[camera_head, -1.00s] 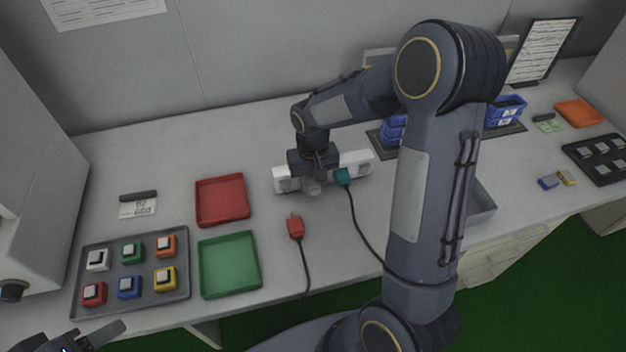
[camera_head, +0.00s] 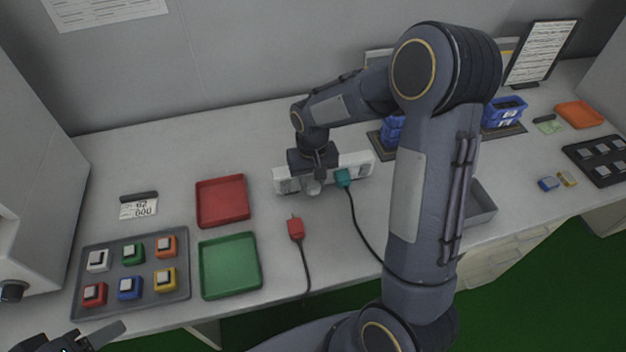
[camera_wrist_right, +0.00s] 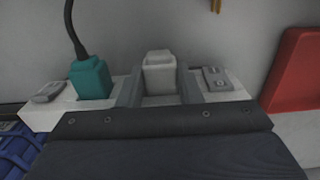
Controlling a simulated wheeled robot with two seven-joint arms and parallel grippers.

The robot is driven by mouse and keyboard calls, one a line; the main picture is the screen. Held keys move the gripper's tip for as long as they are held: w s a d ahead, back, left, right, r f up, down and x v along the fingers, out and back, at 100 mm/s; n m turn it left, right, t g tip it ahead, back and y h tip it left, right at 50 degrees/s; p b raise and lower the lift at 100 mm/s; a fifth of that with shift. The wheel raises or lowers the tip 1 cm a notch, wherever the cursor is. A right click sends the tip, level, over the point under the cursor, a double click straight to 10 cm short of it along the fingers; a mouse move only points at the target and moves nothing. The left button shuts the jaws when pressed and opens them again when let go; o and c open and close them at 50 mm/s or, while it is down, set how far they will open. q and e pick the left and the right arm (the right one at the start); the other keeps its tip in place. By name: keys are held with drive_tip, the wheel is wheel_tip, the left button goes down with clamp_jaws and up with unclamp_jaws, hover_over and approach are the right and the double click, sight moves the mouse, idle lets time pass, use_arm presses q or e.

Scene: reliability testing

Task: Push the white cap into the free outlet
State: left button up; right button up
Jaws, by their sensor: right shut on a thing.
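The white power strip (camera_head: 357,164) lies on the table under my right gripper. My right gripper (camera_head: 316,177) points down over the strip and is shut on the white cap (camera_head: 312,188). In the right wrist view the cap (camera_wrist_right: 159,72) sits between the two fingers at the strip; whether it is seated in an outlet cannot be told. A teal plug (camera_head: 343,177) with a dark cable stands in the strip beside it; it also shows in the wrist view (camera_wrist_right: 90,78). A grey outlet or switch face (camera_wrist_right: 215,79) shows on the cap's other side. My left gripper (camera_head: 85,340) is at the bottom left, partly cut off.
A red plug (camera_head: 295,229) with a cable lies in front of the strip. A red tray (camera_head: 221,220) and a green tray (camera_head: 230,290) stand to the left, beside a grey tray (camera_head: 112,245) of coloured blocks. Blue bins (camera_head: 503,112) stand at the right.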

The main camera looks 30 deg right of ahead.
drive_tip(key=shift+w, duration=0.2)
drive_tip(key=o, duration=1.1)
drive_tip(key=shift+c, duration=0.2)
drive_tip(key=shift+r, duration=0.1)
wheel_tip(320, 180, up, 7)
drive_tip(key=shift+s+r, duration=0.15)
drive_tip(key=shift+r, duration=0.4)
drive_tip(key=s+a+r+t+y+p, duration=0.1)
drive_tip(key=s+r+t, duration=0.1)
drive_tip(key=s, duration=0.5)
drive_tip(key=s+a+r+t+y, duration=0.1)
drive_tip(key=s+a+r, duration=0.1)
drive_tip(key=s, duration=0.5)
drive_tip(key=s+a+r+n+t+y+p, duration=0.1)
drive_tip(key=s+a+r+t, duration=0.1)
drive_tip(key=s+r, duration=0.2)
drive_tip(key=s, duration=0.3)
drive_tip(key=shift+s+r+t+y+p, duration=0.3)
drive_tip(key=shift+r+y, duration=0.05)
drive_tip(key=shift+y, duration=0.05)
